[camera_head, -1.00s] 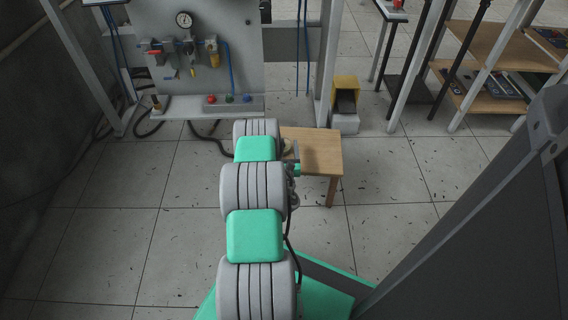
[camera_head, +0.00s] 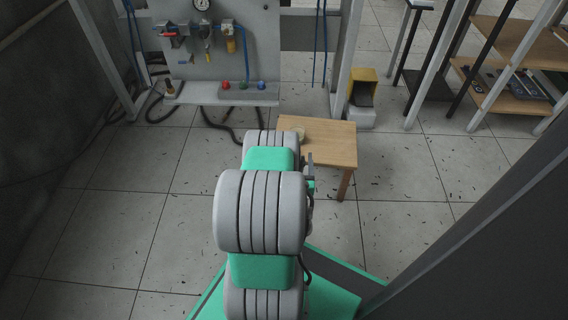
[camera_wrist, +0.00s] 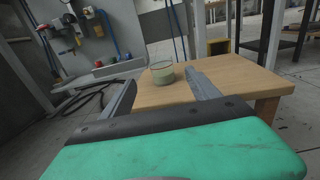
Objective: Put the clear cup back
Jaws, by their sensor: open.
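The clear cup (camera_head: 298,133) stands upright on the small wooden table (camera_head: 335,146), near its far left part. In the wrist view the cup (camera_wrist: 162,72) looks like a short glass with a pale greenish tint. My gripper (camera_wrist: 162,92) is open, its two grey fingers apart and pointing toward the table. The cup shows between and beyond the fingertips, with nothing held. In the head view my arm hides most of the gripper.
Red, green and blue buttons (camera_head: 244,86) sit on a ledge under the panel. Black hoses (camera_head: 208,122) lie on the floor in front. A yellow and grey box (camera_head: 361,98) stands behind the table. Shelves (camera_head: 510,95) are at the right. Floor left of my arm is clear.

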